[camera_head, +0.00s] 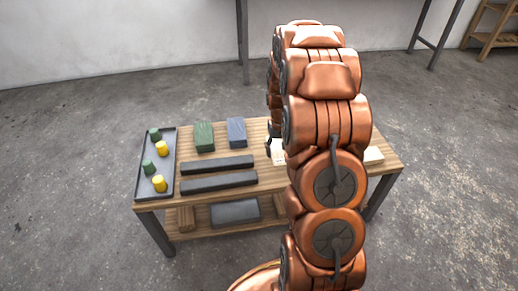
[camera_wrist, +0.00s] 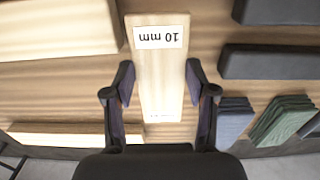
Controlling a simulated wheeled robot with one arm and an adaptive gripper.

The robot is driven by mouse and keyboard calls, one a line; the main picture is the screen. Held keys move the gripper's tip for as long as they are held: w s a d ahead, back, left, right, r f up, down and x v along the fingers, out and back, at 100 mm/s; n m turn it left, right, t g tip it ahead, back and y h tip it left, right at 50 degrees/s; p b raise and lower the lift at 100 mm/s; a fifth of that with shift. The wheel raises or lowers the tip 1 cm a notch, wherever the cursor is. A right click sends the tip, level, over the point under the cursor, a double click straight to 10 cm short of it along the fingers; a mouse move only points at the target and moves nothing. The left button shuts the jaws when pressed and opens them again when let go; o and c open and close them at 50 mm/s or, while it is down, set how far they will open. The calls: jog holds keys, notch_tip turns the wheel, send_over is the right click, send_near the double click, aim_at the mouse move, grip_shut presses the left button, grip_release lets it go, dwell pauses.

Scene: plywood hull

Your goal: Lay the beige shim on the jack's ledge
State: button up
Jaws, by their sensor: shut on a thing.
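The beige shim (camera_wrist: 160,75) is a pale flat strip with a white "10 mm" label, upside down in the wrist view. My gripper (camera_wrist: 158,82) has one dark finger on each long side of it and is shut on it. I cannot tell whether the shim touches the wooden tabletop or hangs just above it. In the head view, a pale labelled piece (camera_head: 278,152) shows beside my arm, which hides most of the gripper. I cannot pick out a jack or its ledge in either view.
The wooden table (camera_head: 225,165) holds a tray (camera_head: 170,185) with green and yellow cylinders, two dark bars (camera_head: 218,181), a green block (camera_head: 204,136) and a blue-grey block (camera_head: 237,131). A pale block (camera_head: 373,155) lies at the right. Larger pale pieces flank the shim's left side (camera_wrist: 60,27).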

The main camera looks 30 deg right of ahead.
jog(key=b, duration=0.2)
send_over(262, 152)
jog(key=shift+s+f, duration=0.15)
jog(key=shift+f, duration=0.55)
notch_tip(262, 152, down, 3)
jog(key=shift+b, duration=0.55)
jog(key=o, duration=1.1)
jog(key=shift+f, duration=0.1)
